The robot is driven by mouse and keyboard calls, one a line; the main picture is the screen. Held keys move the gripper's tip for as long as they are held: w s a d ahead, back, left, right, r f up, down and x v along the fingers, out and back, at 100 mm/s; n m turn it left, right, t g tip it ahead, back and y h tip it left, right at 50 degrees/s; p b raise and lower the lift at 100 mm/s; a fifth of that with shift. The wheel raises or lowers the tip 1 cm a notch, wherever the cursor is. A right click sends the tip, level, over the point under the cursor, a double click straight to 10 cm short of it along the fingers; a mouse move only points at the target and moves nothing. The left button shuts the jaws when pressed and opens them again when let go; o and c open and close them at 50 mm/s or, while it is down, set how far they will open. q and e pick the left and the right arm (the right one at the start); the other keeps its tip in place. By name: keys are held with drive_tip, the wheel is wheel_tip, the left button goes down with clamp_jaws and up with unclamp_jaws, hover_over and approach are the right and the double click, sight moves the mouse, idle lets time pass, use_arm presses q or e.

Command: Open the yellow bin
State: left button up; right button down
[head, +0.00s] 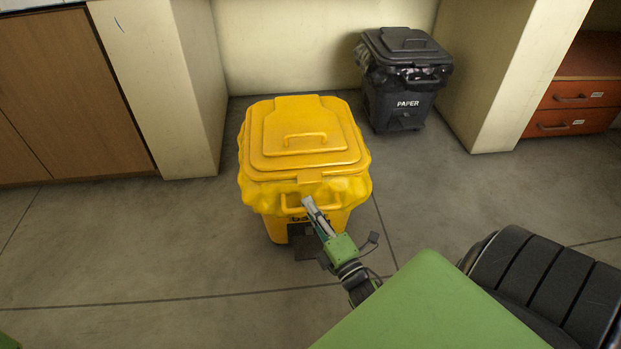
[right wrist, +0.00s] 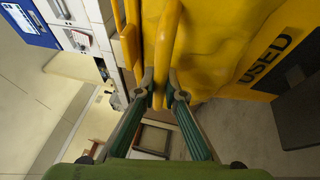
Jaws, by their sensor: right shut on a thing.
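The yellow bin (head: 262,222) stands on the floor in the middle of the head view. Its lid (head: 305,135) is down and has a raised handle (head: 305,139) on top. Yellow liner bulges out around the rim. My right gripper (head: 309,204) is at the front of the bin, below the lid's front edge. In the right wrist view, the fingers of my right gripper (right wrist: 158,90) are shut on a yellow front handle bar (right wrist: 167,45). Part of the bin's front lettering is hidden by my gripper. My left gripper is not in view.
A black paper bin (head: 399,90) stands behind to the right, between wall pillars. A wooden cabinet (head: 65,90) is at the left and orange drawers (head: 575,95) are at the right. The grey floor (head: 130,250) around the yellow bin is clear.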

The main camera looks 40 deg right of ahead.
drive_tip(key=c, duration=2.1)
unclamp_jaws()
drive_tip(key=v, duration=0.7)
drive_tip(key=shift+s+f, duration=0.1)
drive_tip(key=shift+s, duration=0.15)
